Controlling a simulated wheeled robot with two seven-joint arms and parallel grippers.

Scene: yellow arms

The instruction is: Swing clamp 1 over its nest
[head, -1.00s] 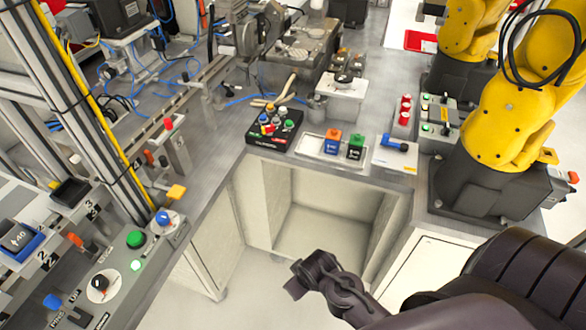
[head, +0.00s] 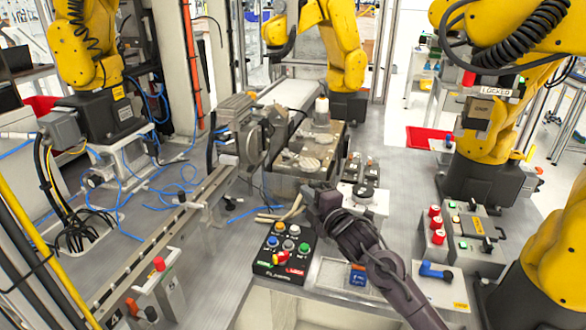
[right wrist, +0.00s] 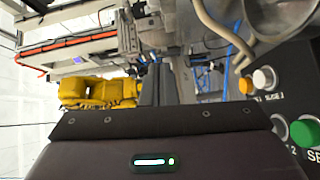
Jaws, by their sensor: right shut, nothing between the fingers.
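The metal fixture (head: 330,150) stands on the bench beyond my right gripper, with round pale nests (head: 308,163) on its top. I cannot tell which part is clamp 1, and no number is readable there. My right gripper (head: 316,200) is shut and empty, in front of the fixture and above the bench, near the black button box (head: 262,262). In the right wrist view its dark fingers (right wrist: 160,82) are together and point towards blurred machinery. My left gripper is not in view.
A white block with a black round part (head: 368,196) stands right of my gripper. Pale tongs or handles (head: 268,217) lie left of it. A rail (head: 170,225) runs along the left. Yellow robot arms (head: 345,45) stand around the bench. Red buttons (head: 435,222) stand at right.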

